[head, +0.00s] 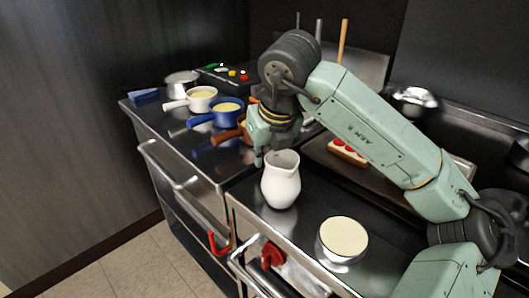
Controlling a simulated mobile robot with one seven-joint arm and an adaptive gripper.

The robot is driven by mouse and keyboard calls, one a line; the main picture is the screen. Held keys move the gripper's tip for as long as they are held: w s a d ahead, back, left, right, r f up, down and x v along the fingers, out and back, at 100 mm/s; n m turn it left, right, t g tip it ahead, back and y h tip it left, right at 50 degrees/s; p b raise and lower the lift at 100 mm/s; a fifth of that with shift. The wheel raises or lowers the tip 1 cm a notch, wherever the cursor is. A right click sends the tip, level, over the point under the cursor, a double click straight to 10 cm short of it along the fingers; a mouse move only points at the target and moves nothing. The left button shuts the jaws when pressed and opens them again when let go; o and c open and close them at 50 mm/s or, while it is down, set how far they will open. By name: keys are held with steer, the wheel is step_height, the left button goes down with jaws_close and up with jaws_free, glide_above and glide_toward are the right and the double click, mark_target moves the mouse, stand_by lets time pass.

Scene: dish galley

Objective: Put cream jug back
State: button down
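The white cream jug (281,186) is upright in the middle of the head view, at the dark counter near its front edge. My gripper (268,157) points down at the jug's rim, at its upper left in the picture. One finger shows beside the rim. The other finger is not clear, so I cannot tell whether the gripper is open or shut, or whether it touches the jug. The jug's handle is not visible. I cannot tell whether its base rests on the counter.
A round bowl of cream-coloured contents (343,238) stands right of the jug. White (201,105), blue (228,119) and partly hidden brown pans stand behind left. A tray (376,176) holds a red-topped slice (347,152). A red-handled item (272,255) is at the counter front.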

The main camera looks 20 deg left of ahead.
steer(key=shift+f, duration=0.1)
steer(key=shift+f+b, duration=0.15)
steer(key=shift+b, duration=0.15)
steer(key=c, duration=2)
jaws_free()
steer(key=shift+r, duration=0.4)
steer(key=b+v, duration=0.1)
steer(key=v, duration=1)
steer(key=shift+s+d+r, duration=0.1)
steer(key=shift+d+r, duration=0.15)
steer(key=shift+r, duration=0.05)
